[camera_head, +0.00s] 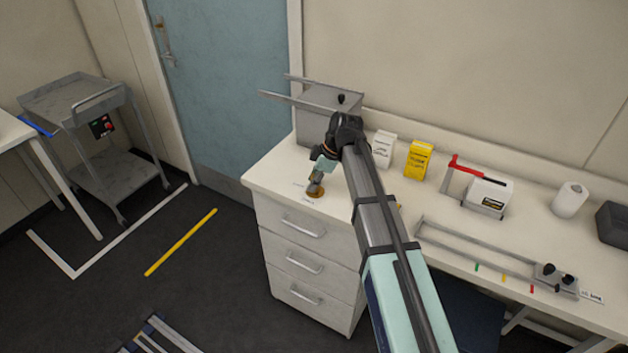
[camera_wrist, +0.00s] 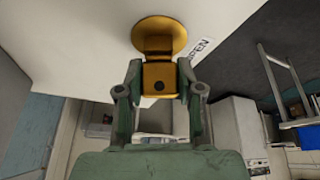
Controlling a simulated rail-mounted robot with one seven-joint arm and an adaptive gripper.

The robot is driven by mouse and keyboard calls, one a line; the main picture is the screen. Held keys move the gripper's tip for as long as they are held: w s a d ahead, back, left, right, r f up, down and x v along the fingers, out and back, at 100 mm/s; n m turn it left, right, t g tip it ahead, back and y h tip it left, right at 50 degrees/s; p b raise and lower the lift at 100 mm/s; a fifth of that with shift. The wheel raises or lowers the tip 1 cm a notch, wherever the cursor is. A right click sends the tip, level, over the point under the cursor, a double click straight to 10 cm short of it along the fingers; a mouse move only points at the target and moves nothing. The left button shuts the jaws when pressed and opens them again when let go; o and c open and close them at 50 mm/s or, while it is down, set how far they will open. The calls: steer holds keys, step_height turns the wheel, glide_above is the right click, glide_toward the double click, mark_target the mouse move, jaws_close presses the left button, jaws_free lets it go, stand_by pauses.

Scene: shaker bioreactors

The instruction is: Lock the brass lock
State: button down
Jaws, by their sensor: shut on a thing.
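The brass lock (camera_head: 315,192) is on the white bench top near its front left corner. In the wrist view the fingers of my gripper (camera_wrist: 158,88) are shut on the brass block, one on each side. A label (camera_wrist: 200,46) with partly readable lettering lies beside the round plate. The faces of the block under the fingers are hidden.
Behind my gripper stand a grey box (camera_head: 318,125) with long bars, a white carton (camera_head: 383,149) and a yellow box (camera_head: 419,160). A device with a red lever (camera_head: 487,193) and a metal frame (camera_head: 480,262) are to the right. Drawers (camera_head: 303,262) are below.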

steer(key=shift+s+f, duration=0.1)
steer(key=shift+f, duration=0.05)
steer(key=n+g, duration=0.1)
steer(key=n, duration=0.2)
steer(key=shift+s+n+g, duration=0.1)
steer(key=shift+n+g, duration=0.4)
steer(key=shift+n, duration=0.4)
steer(key=shift+n+g+h+b, duration=0.3)
steer(key=shift+n, duration=0.6)
steer(key=n+g, duration=0.1)
steer(key=n, duration=0.2)
steer(key=shift+d+h, duration=0.15)
steer(key=shift+h, duration=0.15)
